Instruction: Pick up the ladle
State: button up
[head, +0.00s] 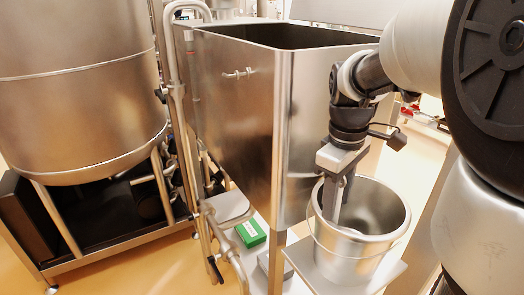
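My gripper (334,215) points down into a shiny metal bucket (352,265) at the lower right. Its fingers reach below the bucket's rim, near the left inner wall. I see them nearly edge-on, so I cannot tell whether they are open or shut, or whether they hold anything. I cannot make out a ladle in this view. The near wall of the bucket and my gripper hide part of the bucket's inside.
The bucket stands on a metal shelf (309,271). A large open steel hopper (235,110) rises close behind and left of my gripper. A green box (250,233) lies low beside the hopper. A big steel tank (75,100) stands on the left, with pipes between.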

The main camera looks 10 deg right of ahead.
grip_shut()
notch_tip(320, 180, up, 18)
jog(key=p, duration=0.1)
dwell(0.8)
